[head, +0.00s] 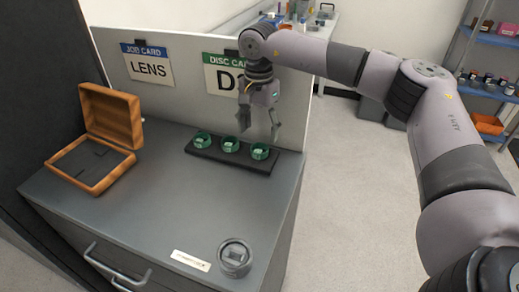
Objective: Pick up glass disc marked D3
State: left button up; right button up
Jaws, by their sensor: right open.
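Three green-rimmed discs sit in a row in a black rack (200,153) on the grey bench: a left disc (202,139), a middle disc (230,145) and a right disc (260,151). Each has a pale mark, too small to read, so I cannot tell which is D3. My right gripper (259,127) is open and empty, fingers pointing down, just above the right end of the rack and apart from the discs. My left gripper is out of view.
An open wooden box (133,122) with a dark lining stands at the left. A round grey metal piece (235,257) and a small white label plate (190,260) are near the front edge. A "LENS" job card (148,66) hangs behind. The bench middle is clear.

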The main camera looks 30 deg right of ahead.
aim_at(261, 147)
jog(key=f, duration=0.1)
jog(key=f+p, duration=0.1)
jog(key=f, duration=0.3)
jog(key=shift+s+d, duration=0.1)
jog(key=shift+s, duration=0.2)
jog(key=shift+f, duration=0.2)
jog(key=shift+c, duration=0.4)
jog(key=c, duration=1.2)
